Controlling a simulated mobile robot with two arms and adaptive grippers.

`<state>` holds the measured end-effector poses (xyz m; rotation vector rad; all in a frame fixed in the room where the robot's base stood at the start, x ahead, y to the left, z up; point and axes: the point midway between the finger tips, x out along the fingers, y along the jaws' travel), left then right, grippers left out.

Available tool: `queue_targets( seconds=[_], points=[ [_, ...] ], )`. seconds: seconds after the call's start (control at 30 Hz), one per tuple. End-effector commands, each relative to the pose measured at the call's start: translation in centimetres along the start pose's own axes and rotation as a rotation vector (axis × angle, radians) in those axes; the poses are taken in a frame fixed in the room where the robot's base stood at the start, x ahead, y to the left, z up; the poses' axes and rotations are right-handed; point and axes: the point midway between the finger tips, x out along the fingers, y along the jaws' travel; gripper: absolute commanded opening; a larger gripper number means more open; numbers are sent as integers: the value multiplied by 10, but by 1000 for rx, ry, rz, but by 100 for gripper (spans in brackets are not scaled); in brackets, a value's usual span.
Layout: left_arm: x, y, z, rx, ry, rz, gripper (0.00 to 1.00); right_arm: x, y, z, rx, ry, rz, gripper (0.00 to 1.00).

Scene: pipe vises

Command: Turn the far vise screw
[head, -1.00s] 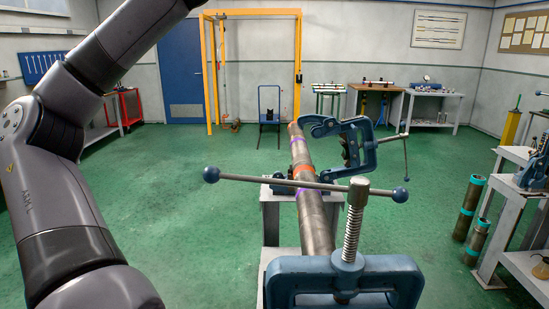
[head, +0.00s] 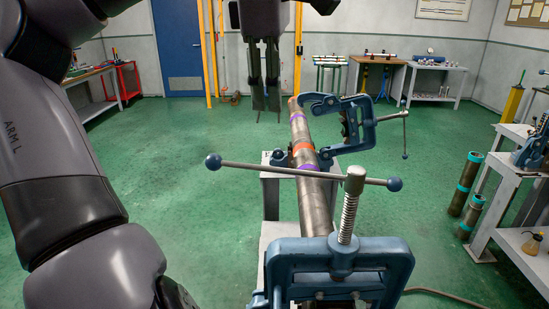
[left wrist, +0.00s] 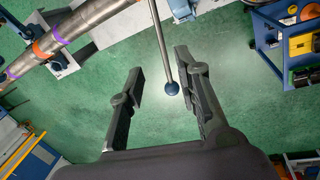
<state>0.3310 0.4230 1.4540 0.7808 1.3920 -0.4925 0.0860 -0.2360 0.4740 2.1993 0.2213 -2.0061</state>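The far vise (head: 362,122) is blue, with its yoke tilted to the right of the pipe (head: 318,205). Its thin handle bar (head: 405,132) stands nearly upright in the head view, with a ball at the lower end. My left gripper (head: 266,106) points down, left of the far vise in the picture. In the left wrist view its two fingers (left wrist: 158,60) are wide apart and hold nothing. A bar with a dark blue ball (left wrist: 172,89) shows between them, apparently the far vise's handle; its depth is unclear. My right gripper is not in view.
The near vise (head: 338,262) stands in front with a long horizontal handle bar (head: 270,170). A grey workbench (head: 510,190) stands at right, with upright pipes (head: 466,185) beside it. A blue cart (left wrist: 285,45) shows in the left wrist view. Green floor is clear at left.

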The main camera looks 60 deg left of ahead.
Motion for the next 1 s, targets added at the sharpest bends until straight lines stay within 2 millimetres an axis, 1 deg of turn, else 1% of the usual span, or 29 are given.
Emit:
queue_targets(
  seconds=[0.03, 0.1, 0.4, 0.6, 0.7, 0.8, 1.0],
  points=[
    [11, 0, 0, 3, -1, -3, 31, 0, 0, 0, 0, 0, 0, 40],
    [26, -1, 0, 4, -3, -3, 31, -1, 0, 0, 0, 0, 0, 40],
    [91, -1, 1, 6, -5, -3, 31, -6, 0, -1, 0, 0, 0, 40],
    [126, 0, 1, 3, -5, -2, 31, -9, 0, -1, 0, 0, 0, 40],
    [137, 0, 1, 3, -4, -1, 31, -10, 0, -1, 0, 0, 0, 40],
    [144, 0, 2, 3, -5, 0, 31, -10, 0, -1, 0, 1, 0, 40],
    [147, 0, 2, 3, -5, 1, 31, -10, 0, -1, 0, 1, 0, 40]
  ],
)
